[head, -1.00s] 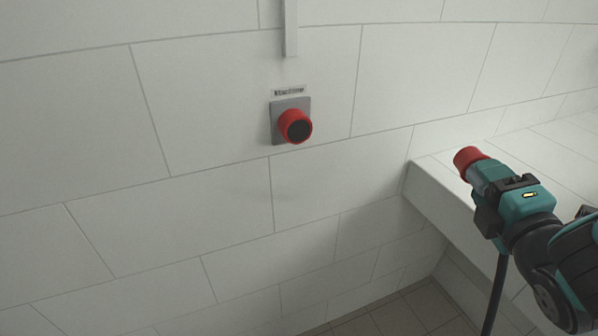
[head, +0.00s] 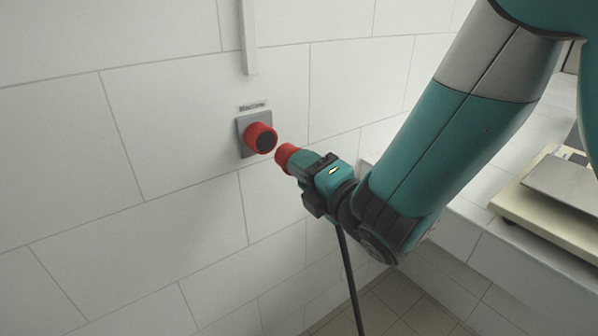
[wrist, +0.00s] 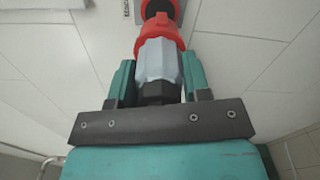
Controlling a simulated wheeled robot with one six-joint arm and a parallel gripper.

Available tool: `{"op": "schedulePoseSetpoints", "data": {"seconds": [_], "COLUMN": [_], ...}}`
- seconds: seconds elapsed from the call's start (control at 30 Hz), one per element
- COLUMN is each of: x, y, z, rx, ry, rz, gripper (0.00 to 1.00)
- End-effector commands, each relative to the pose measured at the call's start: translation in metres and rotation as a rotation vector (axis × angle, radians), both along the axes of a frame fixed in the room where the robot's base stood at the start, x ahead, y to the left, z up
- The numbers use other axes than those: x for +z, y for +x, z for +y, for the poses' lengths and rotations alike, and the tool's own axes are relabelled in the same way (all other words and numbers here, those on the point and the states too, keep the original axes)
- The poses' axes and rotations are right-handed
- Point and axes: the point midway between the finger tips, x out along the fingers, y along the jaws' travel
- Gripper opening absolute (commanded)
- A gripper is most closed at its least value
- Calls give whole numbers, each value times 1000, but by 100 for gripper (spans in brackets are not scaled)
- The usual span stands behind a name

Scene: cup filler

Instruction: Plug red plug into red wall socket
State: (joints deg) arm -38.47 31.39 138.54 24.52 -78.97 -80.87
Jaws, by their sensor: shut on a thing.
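The red wall socket (head: 261,138) sticks out from a grey plate on the tiled wall, with a dark round face. My gripper (head: 316,177) is shut on the red plug (head: 286,157), whose red end points toward the socket. In the head view a small gap shows between plug and socket. In the wrist view the plug (wrist: 158,55), with a grey body and red collar, sits between the green fingers. The socket (wrist: 160,8) shows just past the plug at the top edge, roughly in line with it. The wrist view does not clearly show whether they touch.
A black cable (head: 349,275) hangs from the plug toward the floor. A grey conduit (head: 248,40) runs up the wall above the socket. A tiled ledge (head: 470,240) with a beige and metal device (head: 555,210) stands at the right. The wall left of the socket is clear.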

Motion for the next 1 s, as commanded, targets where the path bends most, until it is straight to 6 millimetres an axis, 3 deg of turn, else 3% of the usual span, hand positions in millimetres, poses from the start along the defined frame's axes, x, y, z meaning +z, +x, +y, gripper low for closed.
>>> {"op": "schedulePoseSetpoints", "data": {"seconds": [0.27, 1.0], "x": [2, 3], "y": [4, 46], "z": [3, 32], "rx": [1, 2], "ry": [0, 0], "rz": [0, 0], "gripper": [15, 15]}}
